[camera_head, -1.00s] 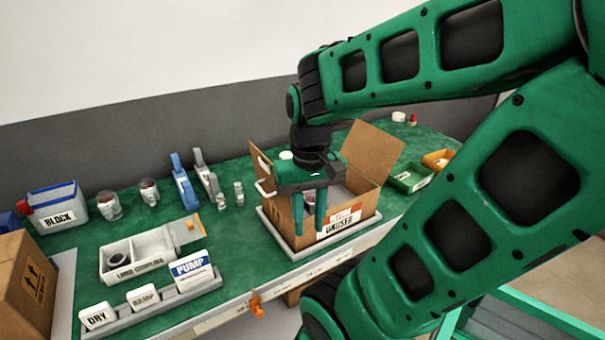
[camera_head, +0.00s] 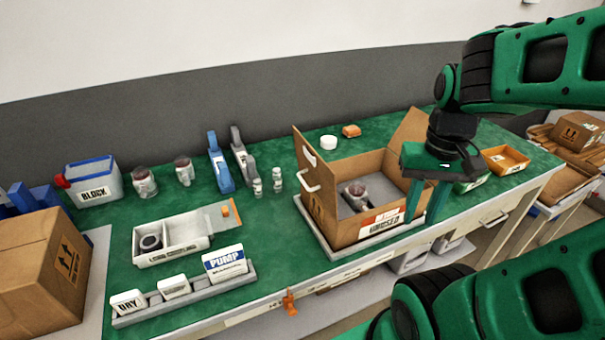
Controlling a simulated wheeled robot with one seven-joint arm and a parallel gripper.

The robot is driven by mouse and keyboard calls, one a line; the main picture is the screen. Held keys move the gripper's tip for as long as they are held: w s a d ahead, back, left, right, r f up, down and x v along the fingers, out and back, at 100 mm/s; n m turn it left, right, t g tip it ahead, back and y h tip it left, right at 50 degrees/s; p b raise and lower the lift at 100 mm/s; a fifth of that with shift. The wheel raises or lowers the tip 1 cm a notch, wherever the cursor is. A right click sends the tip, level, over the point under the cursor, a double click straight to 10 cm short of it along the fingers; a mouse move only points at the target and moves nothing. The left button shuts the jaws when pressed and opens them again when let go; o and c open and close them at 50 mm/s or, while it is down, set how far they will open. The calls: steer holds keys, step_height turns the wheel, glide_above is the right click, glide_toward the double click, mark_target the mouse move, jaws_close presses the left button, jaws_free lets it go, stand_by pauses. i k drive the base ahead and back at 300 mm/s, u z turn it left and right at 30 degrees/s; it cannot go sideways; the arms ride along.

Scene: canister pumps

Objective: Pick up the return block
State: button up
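No object in view is labelled as the return block. A small orange-brown block (camera_head: 351,130) lies on the green mat at the back, behind the open cardboard box (camera_head: 345,228); I cannot tell whether it is the return block. A white bin (camera_head: 95,183) labelled BLOCK stands at the back left, with its contents hard to make out. My gripper (camera_head: 422,215) points down at the right front of the box, in front of and well to the right of the small block. Its two fingers are apart with nothing visible between them.
The box holds a canister with a dark red part (camera_head: 357,193), and its flaps stand up. A white round lid (camera_head: 329,142) lies left of the small block.

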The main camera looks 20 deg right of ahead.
mark_target(355, 195)
steer(key=u, duration=0.75)
steer(key=k, duration=1.5)
steer(key=z, duration=0.75)
steer(key=i, duration=1)
steer(key=z, duration=0.05)
